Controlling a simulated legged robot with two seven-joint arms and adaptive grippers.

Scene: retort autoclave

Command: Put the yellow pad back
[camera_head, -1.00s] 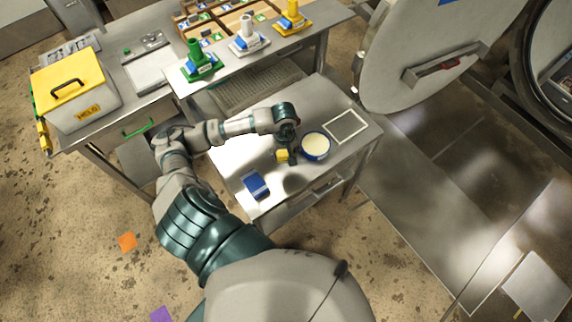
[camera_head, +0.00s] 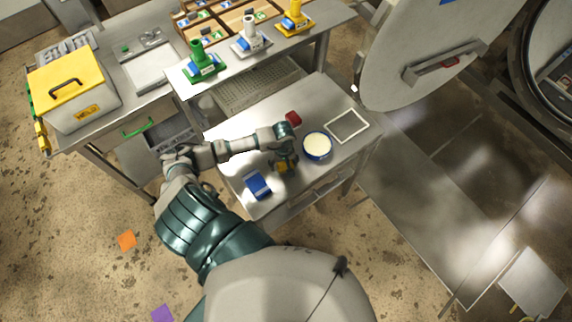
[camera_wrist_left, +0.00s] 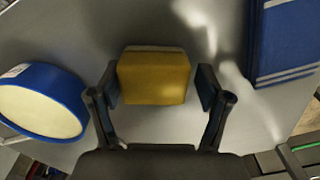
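The yellow pad (camera_wrist_left: 153,76) is a small block between the two fingers of my left gripper (camera_wrist_left: 158,90) in the wrist view. In the head view the yellow pad (camera_head: 282,168) shows just under my left gripper (camera_head: 285,164), low over the steel table (camera_head: 232,166). I cannot tell whether it touches the tabletop. A blue pad (camera_head: 257,184) lies to its left, also in the wrist view (camera_wrist_left: 285,40). My right gripper is not in view.
A round blue-rimmed dish (camera_head: 317,146) stands just right of my gripper. A red block (camera_head: 293,119) and a white-framed plate (camera_head: 347,125) lie farther back. A raised shelf with green, white and yellow stands (camera_head: 294,20) is behind. The table's front edge is near.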

